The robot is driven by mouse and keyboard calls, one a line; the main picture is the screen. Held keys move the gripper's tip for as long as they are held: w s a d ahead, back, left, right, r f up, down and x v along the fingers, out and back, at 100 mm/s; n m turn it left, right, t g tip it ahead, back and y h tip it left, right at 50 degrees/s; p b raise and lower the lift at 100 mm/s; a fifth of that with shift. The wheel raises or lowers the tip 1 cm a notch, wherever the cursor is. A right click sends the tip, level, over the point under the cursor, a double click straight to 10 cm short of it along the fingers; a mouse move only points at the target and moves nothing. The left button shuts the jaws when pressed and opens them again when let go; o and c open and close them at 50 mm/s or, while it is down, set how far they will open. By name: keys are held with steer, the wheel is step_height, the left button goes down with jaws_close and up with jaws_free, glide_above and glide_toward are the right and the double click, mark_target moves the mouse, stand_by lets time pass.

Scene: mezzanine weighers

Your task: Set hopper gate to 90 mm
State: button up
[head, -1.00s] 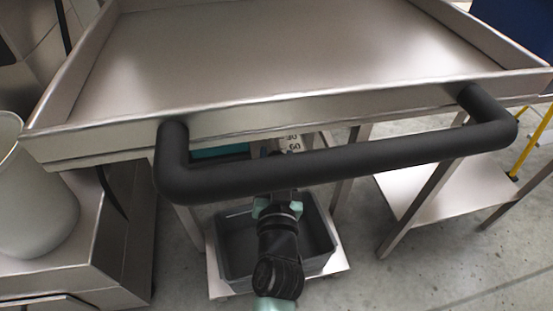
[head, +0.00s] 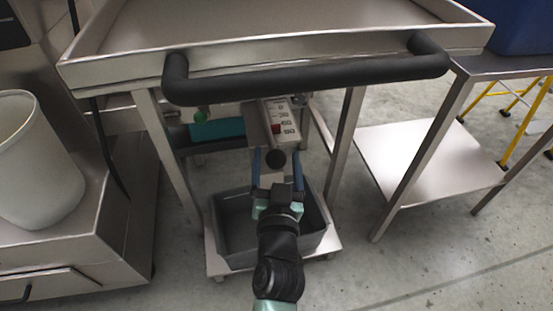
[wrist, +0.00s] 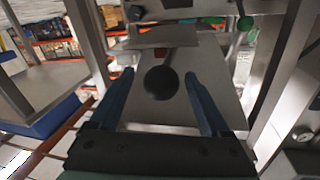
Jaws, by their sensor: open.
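The hopper gate's scale plate (head: 290,119) shows below the hopper, with numbers that rise toward me and end at 90. A red marker (head: 276,128) sits beside the lower numbers, near 60 to 90; I cannot read its exact setting. It also shows in the wrist view (wrist: 160,52). A round black knob (head: 276,159) is at the gate's near end. My gripper (head: 277,166) is open, its blue fingers to either side of the knob. In the wrist view the knob (wrist: 161,83) lies between the fingers, with gaps on both sides.
A black handle bar (head: 310,80) crosses in front of the steel hopper tray (head: 270,57). A grey bin (head: 235,250) stands underneath. Table legs flank the gate. A white bucket (head: 38,165) is at left, a steel side table (head: 425,170) at right.

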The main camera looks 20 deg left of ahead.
steer(key=v, duration=1.3)
steer(key=shift+b, duration=0.4)
steer(key=shift+a, duration=0.1)
